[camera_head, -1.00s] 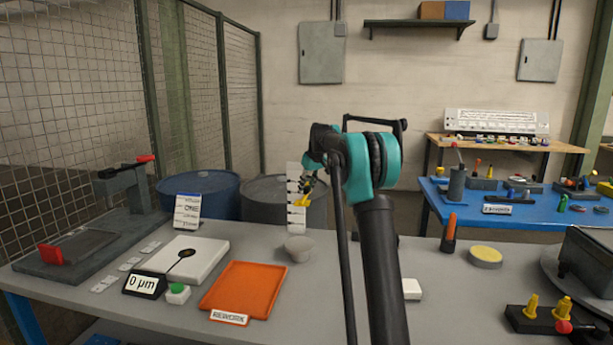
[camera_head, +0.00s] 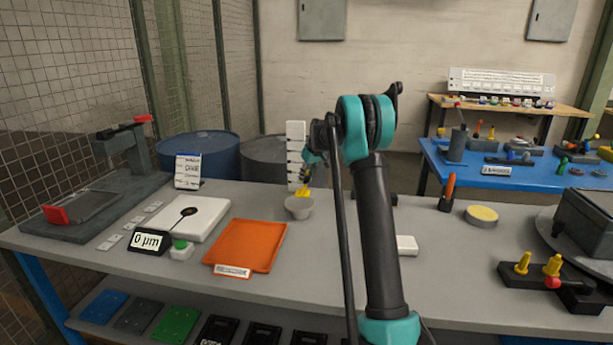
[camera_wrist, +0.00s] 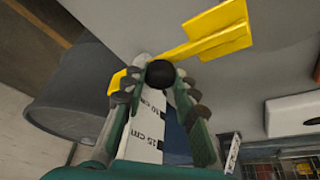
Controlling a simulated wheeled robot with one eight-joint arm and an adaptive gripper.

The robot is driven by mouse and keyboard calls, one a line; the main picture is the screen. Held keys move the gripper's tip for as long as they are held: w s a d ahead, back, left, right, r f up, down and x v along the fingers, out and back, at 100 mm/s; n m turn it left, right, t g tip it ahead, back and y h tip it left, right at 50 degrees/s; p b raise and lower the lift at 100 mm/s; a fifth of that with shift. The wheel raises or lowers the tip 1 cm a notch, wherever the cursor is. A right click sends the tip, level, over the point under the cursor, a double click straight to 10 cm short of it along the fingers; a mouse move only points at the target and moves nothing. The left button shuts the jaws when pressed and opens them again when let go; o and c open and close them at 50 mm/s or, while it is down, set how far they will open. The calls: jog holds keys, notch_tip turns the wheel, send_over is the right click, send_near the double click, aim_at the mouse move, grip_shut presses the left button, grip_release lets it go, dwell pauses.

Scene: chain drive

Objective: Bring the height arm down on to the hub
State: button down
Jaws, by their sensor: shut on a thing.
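The yellow height arm (camera_wrist: 215,35) has a black ball knob (camera_wrist: 160,74) and sits on a white upright scale marked in cm (camera_wrist: 147,125). My gripper (camera_wrist: 158,84) is shut on the black knob, one finger on each side. In the head view the height arm (camera_head: 304,193) is low on the scale (camera_head: 295,150), just over a grey round piece (camera_head: 299,209), which looks like the hub. I cannot tell whether they touch. The wrist view does not clearly show the hub.
An orange tray (camera_head: 245,246), a white plate (camera_head: 203,217) and a "0 µm" display (camera_head: 151,242) lie left of the hub. A white block (camera_head: 406,245) and a yellow-topped disc (camera_head: 482,214) are to the right.

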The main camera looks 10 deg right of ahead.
jog(key=c, duration=1.2)
grip_release()
jog(key=shift+r, duration=0.1)
jog(key=v, duration=1.1)
jog(key=shift+s+d+r, duration=0.1)
jog(key=shift+s+r, duration=0.1)
jog(key=shift+r, duration=0.15)
